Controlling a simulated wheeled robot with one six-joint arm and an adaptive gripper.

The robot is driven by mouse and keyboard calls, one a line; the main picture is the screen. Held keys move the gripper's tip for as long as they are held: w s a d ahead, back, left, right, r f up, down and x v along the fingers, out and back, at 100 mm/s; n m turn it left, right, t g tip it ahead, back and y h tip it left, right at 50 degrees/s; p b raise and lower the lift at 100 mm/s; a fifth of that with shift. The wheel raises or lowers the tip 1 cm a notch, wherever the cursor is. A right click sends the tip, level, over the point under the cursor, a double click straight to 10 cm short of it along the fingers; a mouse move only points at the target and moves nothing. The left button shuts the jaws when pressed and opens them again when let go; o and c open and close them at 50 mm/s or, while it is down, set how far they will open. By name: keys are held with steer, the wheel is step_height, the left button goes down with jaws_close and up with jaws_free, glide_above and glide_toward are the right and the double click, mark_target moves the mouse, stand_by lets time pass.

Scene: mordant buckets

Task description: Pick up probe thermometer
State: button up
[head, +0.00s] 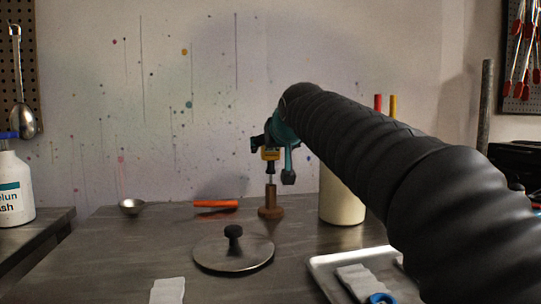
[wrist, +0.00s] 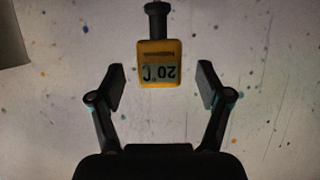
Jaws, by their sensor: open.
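The probe thermometer (head: 270,154) has a yellow body and stands upright in a brown wooden holder (head: 270,203) on the metal table. In the wrist view the thermometer (wrist: 158,64) shows its display, reading 20°C upside down, with a dark knob at its top edge. My gripper (head: 273,150) is at the thermometer's height. In the wrist view my gripper (wrist: 160,84) is open, with one finger on each side of the yellow body and a visible gap on both sides. The far finger is partly hidden in the head view.
A round lid (head: 255,250) with a black knob lies in front of the holder. An orange-handled tool (head: 216,204) and a ladle (head: 131,207) lie to the left. A cream container (head: 342,200) stands close on the right, and a metal tray (head: 328,275) lies at front right.

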steer(key=x, duration=0.2)
steer(key=shift+w+a+f, duration=0.1)
steer(key=shift+w+f, duration=0.05)
steer(key=shift+w, duration=0.2)
steer(key=c, duration=1.2)
steer(key=shift+c, duration=0.2)
steer(key=shift+s+r, duration=0.25)
steer(key=shift+r, duration=0.3)
step_height(320, 180, up, 6)
steer(key=shift+r+p, duration=0.1)
steer(key=shift+p, duration=0.9)
steer(key=s+d+b, duration=0.2)
steer(key=s, duration=0.7)
steer(key=s+d+b, duration=0.1)
steer(key=s+d, duration=0.2)
steer(key=s, duration=0.6)
steer(key=shift+s+d+b, duration=0.25)
steer(key=shift+s+b, duration=0.15)
